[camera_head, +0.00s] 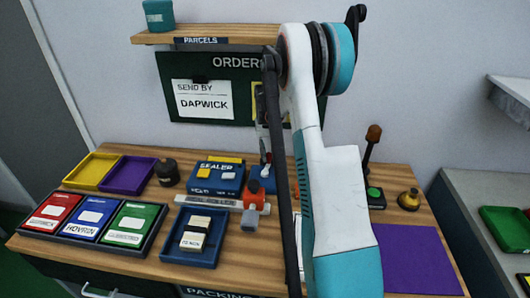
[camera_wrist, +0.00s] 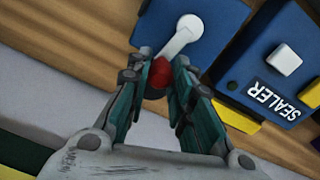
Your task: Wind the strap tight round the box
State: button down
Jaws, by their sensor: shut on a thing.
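In the wrist view my gripper (camera_wrist: 158,75) has its fingers closed around a red knob (camera_wrist: 160,70). The knob sits at the end of a pale grey crank arm (camera_wrist: 183,36), which is mounted on a blue base. In the head view the crank (camera_head: 265,158) shows just left of my arm, at the back of the bench beside the sealer. The blue sealer (camera_head: 217,177) has yellow and white parts, and it also shows in the wrist view (camera_wrist: 272,75). I cannot make out the strap or the box. My arm covers the middle of the bench.
A blue tray (camera_head: 176,253) with pale blocks stands in front. Red, blue and green cards (camera_head: 90,219) lie at left, near yellow (camera_head: 92,170) and purple trays. An orange device (camera_head: 256,196) is by the sealer. A purple mat (camera_head: 415,258) lies clear at right.

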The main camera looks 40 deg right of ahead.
jog(key=s+m, duration=0.1)
jog(key=m, duration=0.2)
jog(key=shift+s+d+m, duration=0.3)
jog(key=shift+s, duration=0.05)
jog(key=m, duration=0.1)
jog(key=s+m, duration=0.1)
jog(key=m, duration=0.1)
jog(key=shift+s+m, duration=0.3)
jog(key=m, duration=0.1)
jog(key=s+m, duration=0.1)
jog(key=m, duration=0.1)
jog(key=shift+s+a+m, duration=0.15)
jog(key=shift+s+m, duration=0.1)
jog(key=shift+m, duration=0.05)
jog(key=shift+s+a+m+y, duration=0.2)
jog(key=shift+s+m, duration=0.1)
jog(key=shift+m, duration=0.5)
jog(key=shift+s+a+m+y, duration=0.1)
jog(key=shift+s+a+m, duration=0.15)
jog(key=shift+m, duration=0.55)
jog(key=c, duration=1.4)
grip_release()
jog(key=shift+o, duration=0.2)
